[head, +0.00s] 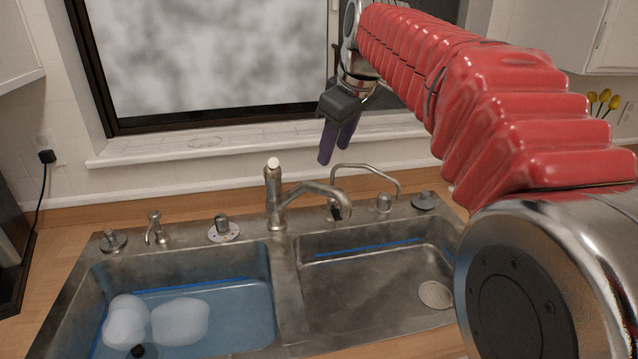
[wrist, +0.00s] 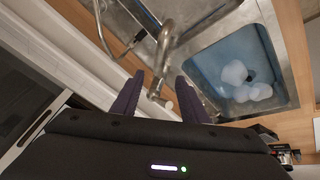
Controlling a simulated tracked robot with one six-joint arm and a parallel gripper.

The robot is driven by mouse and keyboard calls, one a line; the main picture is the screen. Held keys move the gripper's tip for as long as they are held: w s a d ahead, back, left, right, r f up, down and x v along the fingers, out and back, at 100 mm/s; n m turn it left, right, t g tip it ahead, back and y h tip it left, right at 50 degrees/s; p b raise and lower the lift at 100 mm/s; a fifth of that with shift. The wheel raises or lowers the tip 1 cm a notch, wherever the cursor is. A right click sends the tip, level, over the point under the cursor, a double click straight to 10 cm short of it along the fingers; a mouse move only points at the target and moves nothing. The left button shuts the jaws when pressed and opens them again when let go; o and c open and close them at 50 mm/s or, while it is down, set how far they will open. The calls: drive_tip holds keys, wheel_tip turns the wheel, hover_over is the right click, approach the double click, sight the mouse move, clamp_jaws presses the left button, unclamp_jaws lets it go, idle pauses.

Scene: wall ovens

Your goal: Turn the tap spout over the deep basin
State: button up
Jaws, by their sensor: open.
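The metal tap (head: 275,195) stands on the sink's back ledge between two basins. Its curved spout (head: 318,188) points right, with its end over the back of the right basin (head: 375,290), which looks empty. The left basin (head: 255,300) holds bluish water and white foamy lumps. I cannot tell from depth alone which basin is deeper. My gripper (head: 338,142) is open and empty, its purple fingers pointing down above and behind the ledge, right of the tap. In the wrist view the tap (wrist: 157,88) appears between the open fingers (wrist: 159,80), with no visible contact.
A thin second faucet (head: 372,168) stands right of the tap, close below my gripper. A soap dispenser (head: 156,230) and several small fittings line the ledge. The windowsill (head: 240,143) and window are behind. Yellow flowers (head: 603,98) are at the far right.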

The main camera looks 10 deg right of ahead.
sight(322, 185)
drive_tip(key=shift+f, duration=0.15)
drive_tip(key=x, duration=1.3)
drive_tip(key=shift+w+f, duration=0.15)
drive_tip(key=shift+f, duration=0.1)
clamp_jaws()
idle(0.3)
